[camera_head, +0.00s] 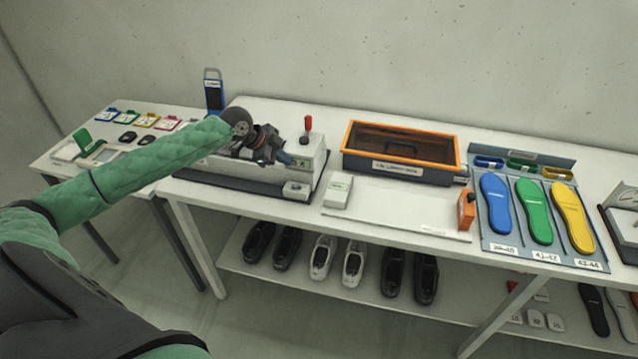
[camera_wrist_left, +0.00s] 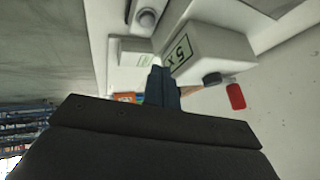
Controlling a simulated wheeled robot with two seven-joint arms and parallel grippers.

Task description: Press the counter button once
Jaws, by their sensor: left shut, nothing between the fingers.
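A small white block with a round grey button (camera_head: 297,187) sits at the front right corner of the white machine (camera_head: 307,160); the button also shows at the top of the left wrist view (camera_wrist_left: 146,18). No label naming it a counter is readable. My left gripper (camera_head: 284,158) is above the machine, behind and apart from that button. Its fingers are shut and empty, and they also show in the left wrist view (camera_wrist_left: 160,78). The fingers hide part of the machine. My right gripper is out of view.
A red-knobbed lever (camera_head: 308,124) stands on the machine. To the right are a small white box with a green label (camera_head: 338,189), an orange-rimmed bin (camera_head: 400,174), an orange device (camera_head: 466,209) and a blue-grey insole board (camera_head: 500,249).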

